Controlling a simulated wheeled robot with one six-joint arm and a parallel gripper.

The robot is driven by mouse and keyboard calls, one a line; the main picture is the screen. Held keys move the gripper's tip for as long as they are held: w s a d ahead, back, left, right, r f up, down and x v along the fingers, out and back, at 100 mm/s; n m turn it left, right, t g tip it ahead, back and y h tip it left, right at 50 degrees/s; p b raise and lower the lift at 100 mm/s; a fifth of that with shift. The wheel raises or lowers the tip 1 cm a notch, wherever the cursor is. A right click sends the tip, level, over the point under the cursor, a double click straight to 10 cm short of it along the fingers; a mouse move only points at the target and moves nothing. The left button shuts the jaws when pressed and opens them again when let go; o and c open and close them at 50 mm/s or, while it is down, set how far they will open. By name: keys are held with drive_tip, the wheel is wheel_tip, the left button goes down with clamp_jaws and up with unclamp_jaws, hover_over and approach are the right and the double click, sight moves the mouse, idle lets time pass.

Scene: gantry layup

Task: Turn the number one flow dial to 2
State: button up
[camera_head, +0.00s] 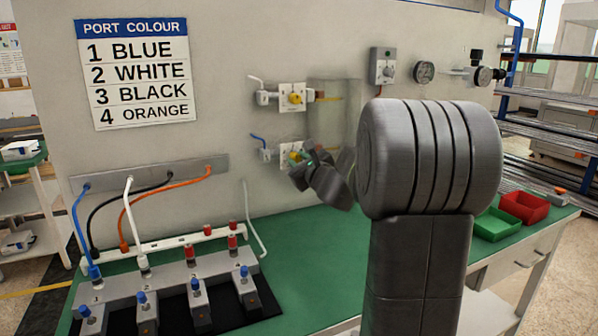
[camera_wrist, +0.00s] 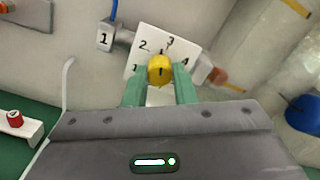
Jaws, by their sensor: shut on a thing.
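The number one flow dial has a yellow knob (camera_wrist: 160,69) on a white plate (camera_wrist: 183,42) marked 1 to 4. A tag reading 1 (camera_wrist: 103,39) sits left of it in the wrist view. My gripper (camera_wrist: 160,82) has its two green fingers on either side of the knob and is shut on it. A dark line shows on the knob, but I cannot tell which number it points to. In the head view, the dial's plate (camera_head: 287,160) is the lower one on the wall, with my gripper (camera_head: 301,158) partly covering it.
A second yellow dial (camera_head: 295,98) is on the wall above. A switch box (camera_head: 383,67) and a gauge (camera_head: 424,73) are further right. Below is a green bench (camera_head: 310,235) with hose ports at left and a red bin (camera_head: 524,207) at right.

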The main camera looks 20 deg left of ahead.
drive_tip(key=n+b, duration=0.4)
drive_tip(key=shift+f+n+b, duration=0.25)
drive_tip(key=shift+n+b, duration=0.05)
drive_tip(key=shift+b, duration=0.1)
drive_tip(key=n+b, duration=0.3)
drive_tip(key=shift+r, duration=0.15)
drive_tip(key=shift+n, duration=0.5)
drive_tip(key=o, duration=1)
drive_tip(key=shift+r, duration=0.1)
drive_tip(key=v, duration=1.3)
drive_tip(key=shift+s+d+b, duration=0.25)
drive_tip(key=shift+s+b, duration=0.05)
drive_tip(key=shift+b, duration=0.15)
